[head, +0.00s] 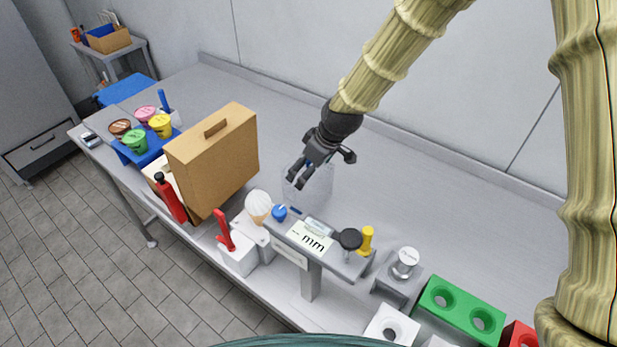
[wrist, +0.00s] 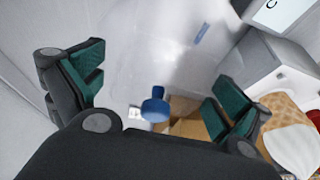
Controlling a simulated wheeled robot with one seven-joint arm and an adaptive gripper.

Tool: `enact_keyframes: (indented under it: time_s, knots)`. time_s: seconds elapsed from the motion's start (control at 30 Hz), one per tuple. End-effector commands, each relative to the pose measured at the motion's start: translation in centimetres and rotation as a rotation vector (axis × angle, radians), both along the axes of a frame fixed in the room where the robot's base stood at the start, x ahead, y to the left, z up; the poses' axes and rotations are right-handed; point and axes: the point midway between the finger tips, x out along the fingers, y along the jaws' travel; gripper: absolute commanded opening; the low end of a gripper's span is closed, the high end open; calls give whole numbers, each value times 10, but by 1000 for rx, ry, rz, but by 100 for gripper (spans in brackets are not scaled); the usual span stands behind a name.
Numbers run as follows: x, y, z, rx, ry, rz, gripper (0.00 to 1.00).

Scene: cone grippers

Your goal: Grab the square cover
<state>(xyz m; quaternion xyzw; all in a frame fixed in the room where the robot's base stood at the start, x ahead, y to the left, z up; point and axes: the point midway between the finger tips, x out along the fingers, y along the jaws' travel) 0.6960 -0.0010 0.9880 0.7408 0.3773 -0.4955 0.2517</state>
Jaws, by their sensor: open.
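The square cover (head: 316,190) is a clear, see-through box with faint edges, standing on the grey bench in the head view, just below my gripper. In the wrist view, the cover (wrist: 165,50) shows as a pale translucent shape with a blue knob (wrist: 155,106) on it. My gripper (head: 318,168) is open above the cover. In the wrist view, its green-padded fingers (wrist: 156,88) are spread wide, with the knob between them, slightly toward the palm. I cannot tell whether anything touches. Part of the cover is hidden by the gripper.
A brown case (head: 215,155) stands to the left. A green block with holes (head: 460,308) is at right. The bench behind is clear.

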Motion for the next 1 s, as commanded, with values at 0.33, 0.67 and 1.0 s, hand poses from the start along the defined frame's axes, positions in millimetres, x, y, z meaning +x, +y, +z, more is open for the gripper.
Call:
enact_keyframes:
  time_s: [0.33, 0.67, 1.0]
  knots:
    - [2, 3, -7, 1, -1, 1, 100]
    - [2, 2, -7, 1, -1, 0, 65]
    - [2, 2, -2, 0, -2, 1, 65]
